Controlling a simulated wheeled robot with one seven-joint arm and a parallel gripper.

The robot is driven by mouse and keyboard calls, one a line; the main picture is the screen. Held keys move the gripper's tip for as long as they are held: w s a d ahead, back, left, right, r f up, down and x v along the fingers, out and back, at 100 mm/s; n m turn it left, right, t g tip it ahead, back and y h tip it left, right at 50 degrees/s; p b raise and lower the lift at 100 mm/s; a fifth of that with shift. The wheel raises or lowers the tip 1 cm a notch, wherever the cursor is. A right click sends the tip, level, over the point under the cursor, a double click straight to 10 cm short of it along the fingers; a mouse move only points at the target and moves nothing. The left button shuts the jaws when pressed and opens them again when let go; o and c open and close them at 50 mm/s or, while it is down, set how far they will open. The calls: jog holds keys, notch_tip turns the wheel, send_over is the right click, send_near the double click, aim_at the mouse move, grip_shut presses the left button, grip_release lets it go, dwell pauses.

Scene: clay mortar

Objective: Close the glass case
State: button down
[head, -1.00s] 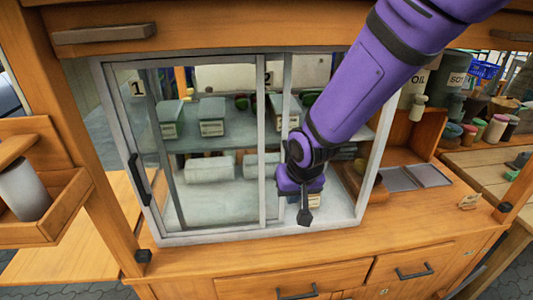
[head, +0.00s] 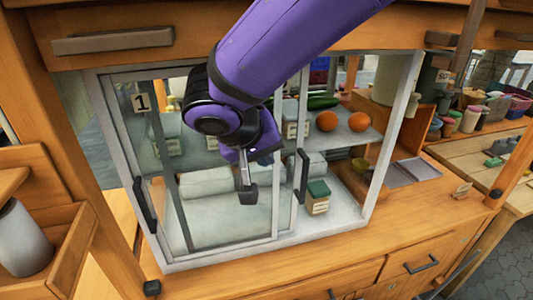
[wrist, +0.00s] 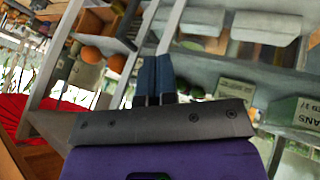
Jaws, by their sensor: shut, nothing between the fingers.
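The glass case (head: 215,262) has a white frame and sliding glass panes. The left pane carries a "1" tag and a dark upright handle (head: 143,205) at its left edge. A second dark handle (head: 301,177) stands on an upright right of the middle. The right part of the front is open, with no pane across it. My gripper (head: 248,193) is shut and empty, pointing down in front of the panes, left of the second handle. In the wrist view its dark fingertips (wrist: 155,65) are together near a white upright. My arm hides the case's upper middle.
A wooden drawer front (head: 115,41) overhangs the case. A wooden box with a grey cylinder (head: 22,238) stands at left.

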jog(key=w+d+f, duration=0.4)
jog(key=d+f, duration=0.2)
jog(key=shift+w+d, duration=0.25)
jog(key=shift+w, duration=0.15)
